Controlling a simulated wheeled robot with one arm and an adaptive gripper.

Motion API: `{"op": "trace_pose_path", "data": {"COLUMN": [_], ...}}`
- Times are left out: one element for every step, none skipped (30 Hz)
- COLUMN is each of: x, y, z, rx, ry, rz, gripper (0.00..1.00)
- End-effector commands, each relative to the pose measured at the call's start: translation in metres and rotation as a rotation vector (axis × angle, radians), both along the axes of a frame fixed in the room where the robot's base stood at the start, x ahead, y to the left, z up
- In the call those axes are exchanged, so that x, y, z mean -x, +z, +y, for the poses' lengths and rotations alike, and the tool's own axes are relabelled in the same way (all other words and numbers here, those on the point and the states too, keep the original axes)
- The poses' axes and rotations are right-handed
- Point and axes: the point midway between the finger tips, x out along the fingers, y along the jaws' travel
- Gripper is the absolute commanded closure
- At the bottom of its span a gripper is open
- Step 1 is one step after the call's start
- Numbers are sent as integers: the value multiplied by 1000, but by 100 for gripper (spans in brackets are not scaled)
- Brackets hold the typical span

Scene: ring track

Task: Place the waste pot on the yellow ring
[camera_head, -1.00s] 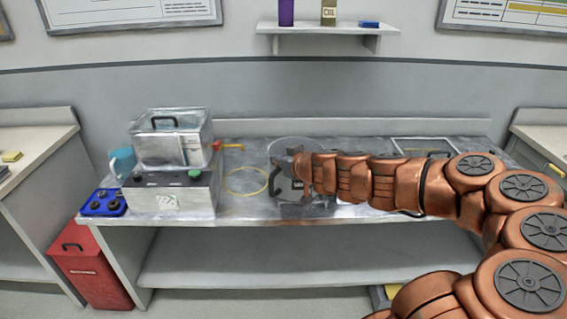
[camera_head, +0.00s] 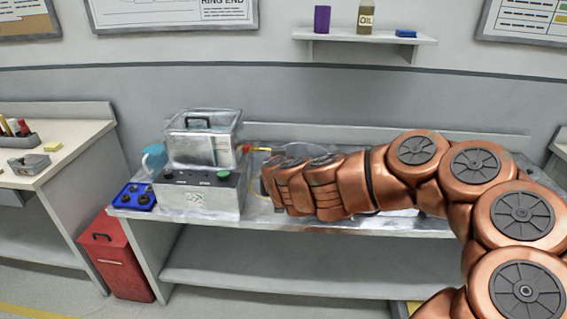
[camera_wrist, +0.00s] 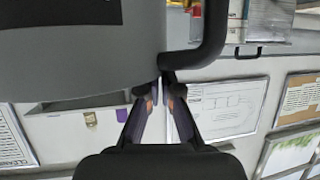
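The waste pot (camera_wrist: 75,62) is a big grey body with a black handle (camera_wrist: 216,28), filling the upper left of the wrist view. My gripper (camera_wrist: 160,92) has its two fingertips close together at the handle's end and appears shut on the handle. Whether the pot touches the bench cannot be seen.
A grey box with a green knob (camera_head: 199,193) carries a clear-walled case (camera_head: 203,140), close left of the ring. A red bin (camera_head: 117,255) is on the floor.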

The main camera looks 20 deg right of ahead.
Motion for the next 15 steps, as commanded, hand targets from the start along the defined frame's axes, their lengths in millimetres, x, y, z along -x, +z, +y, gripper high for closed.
{"op": "trace_pose_path", "data": {"x": [-1, -2, -3, -3, -3, -4, -4, -5, -5, -6, -6, -6, -6, -6, -6], "y": [1, 1, 1, 1, 1, 1, 2, 2, 2, 3, 3, 3, 4, 4, 4], "z": [4, 5, 7, 9, 11, 13, 14, 15, 17, 18, 19, 22, 21, 20, 19], "rx": [1, 1, 1, 1, 0, 0, 1, 2, 2, 1, 1, 1, 1, 3, 5], "ry": [-8, -14, -21, -27, -32, -41, -47, -54, -64, -71, -78, -84, -89, -90, -89], "rz": [-1, -1, -1, 0, 1, 1, 0, 0, 0, 0, 0, 0, 0, 0, -2], "gripper": [100, 100, 100, 100, 100, 100, 100, 100, 100, 100, 100, 100, 100, 100, 100]}}
